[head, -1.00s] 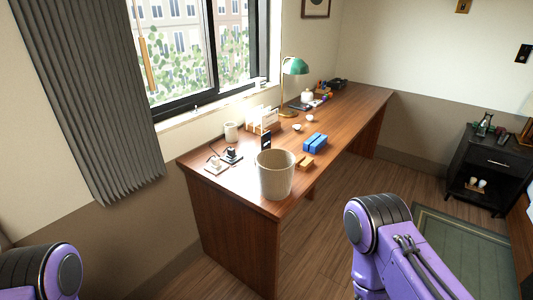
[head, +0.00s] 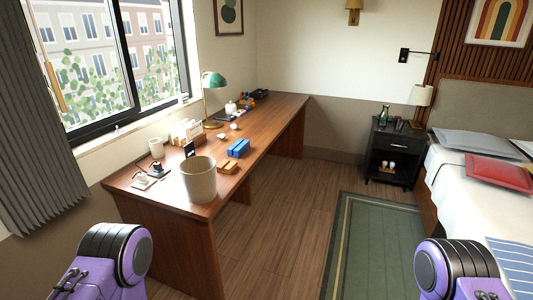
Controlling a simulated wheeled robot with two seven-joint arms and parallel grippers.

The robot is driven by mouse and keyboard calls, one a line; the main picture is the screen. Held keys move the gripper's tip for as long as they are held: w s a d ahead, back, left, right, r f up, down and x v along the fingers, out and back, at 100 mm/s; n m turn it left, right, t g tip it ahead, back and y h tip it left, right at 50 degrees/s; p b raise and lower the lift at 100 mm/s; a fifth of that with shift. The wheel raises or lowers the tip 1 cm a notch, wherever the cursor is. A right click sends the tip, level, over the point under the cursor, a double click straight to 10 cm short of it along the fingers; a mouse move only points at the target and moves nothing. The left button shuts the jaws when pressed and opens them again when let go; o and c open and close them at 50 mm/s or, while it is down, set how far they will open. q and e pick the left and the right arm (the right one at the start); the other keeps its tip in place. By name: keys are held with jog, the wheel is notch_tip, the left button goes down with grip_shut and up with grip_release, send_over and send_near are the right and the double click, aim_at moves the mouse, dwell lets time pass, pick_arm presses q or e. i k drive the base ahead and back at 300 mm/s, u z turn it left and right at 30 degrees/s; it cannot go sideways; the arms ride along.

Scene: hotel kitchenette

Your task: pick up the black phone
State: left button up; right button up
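I cannot clearly make out the black phone. A small dark upright item (head: 190,149) with a pale mark stands on the wooden desk (head: 262,128), behind the beige bin; it is too small to tell whether it is a phone. Small dark items also stand on the black nightstand (head: 390,158) at the right, too small to name. Purple parts of both my arms show at the bottom edge. Neither gripper is in view.
A green lamp (head: 213,81) is further back. The bed (head: 470,190) is at the right. The floor with the green rug (head: 375,245) is clear.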

aim_at(189, 149)
jog(key=z, duration=0.9)
jog(key=i, duration=2.7)
jog(key=u, duration=3.5)
